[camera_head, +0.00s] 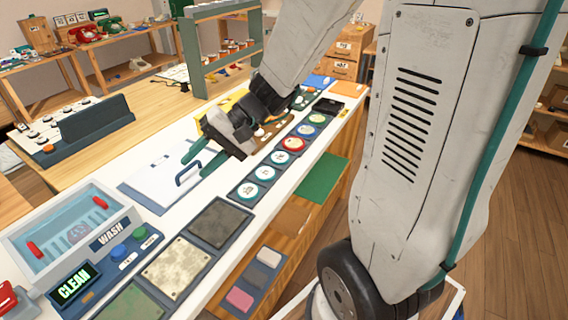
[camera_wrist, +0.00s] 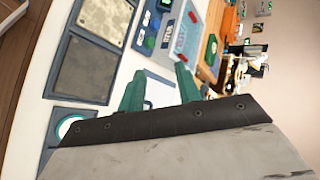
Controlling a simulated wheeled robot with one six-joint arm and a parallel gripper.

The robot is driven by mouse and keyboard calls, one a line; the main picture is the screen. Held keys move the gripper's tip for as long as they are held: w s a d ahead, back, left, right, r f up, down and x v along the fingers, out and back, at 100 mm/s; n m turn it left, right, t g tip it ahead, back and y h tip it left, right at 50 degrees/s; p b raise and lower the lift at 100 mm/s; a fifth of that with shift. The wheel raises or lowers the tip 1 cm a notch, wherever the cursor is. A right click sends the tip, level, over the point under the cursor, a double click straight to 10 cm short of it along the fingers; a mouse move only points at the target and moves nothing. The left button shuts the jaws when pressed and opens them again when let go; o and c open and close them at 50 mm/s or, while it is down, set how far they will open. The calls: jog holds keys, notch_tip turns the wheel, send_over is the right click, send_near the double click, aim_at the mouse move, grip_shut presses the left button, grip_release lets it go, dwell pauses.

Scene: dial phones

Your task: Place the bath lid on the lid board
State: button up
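The bath lid (camera_head: 160,177) is a pale flat panel with a dark blue bar handle (camera_head: 187,173). It lies flat on the blue-grey lid board (camera_head: 138,201), whose edge shows around it in the head view. My gripper (camera_head: 202,160) has two green fingers, spread apart with nothing between them, just above and beside the handle. In the wrist view the fingers (camera_wrist: 158,88) stand apart, with part of the pale lid (camera_wrist: 162,94) behind them. Contact between a finger and the handle cannot be made out.
The open wash bath (camera_head: 123,217) with water and red-gripped rack stands at the left, beside a CLEAN display (camera_head: 74,283). Dark and stained panels (camera_head: 218,222) lie in front. Round dials (camera_head: 265,173) sit in trays to the right. A teal frame rack (camera_head: 190,55) stands behind.

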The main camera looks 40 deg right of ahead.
jog(key=s+r+n+g+h, duration=0.3)
jog(key=s+r+n+h, duration=0.1)
jog(key=s, duration=0.8)
jog(key=s+d+r+n+t+h, duration=0.1)
jog(key=s+d+r+h, duration=0.1)
jog(key=s+d+h, duration=0.4)
jog(key=shift+s+d+r, duration=0.15)
jog(key=shift+s+r, duration=0.25)
jog(key=shift+s, duration=0.1)
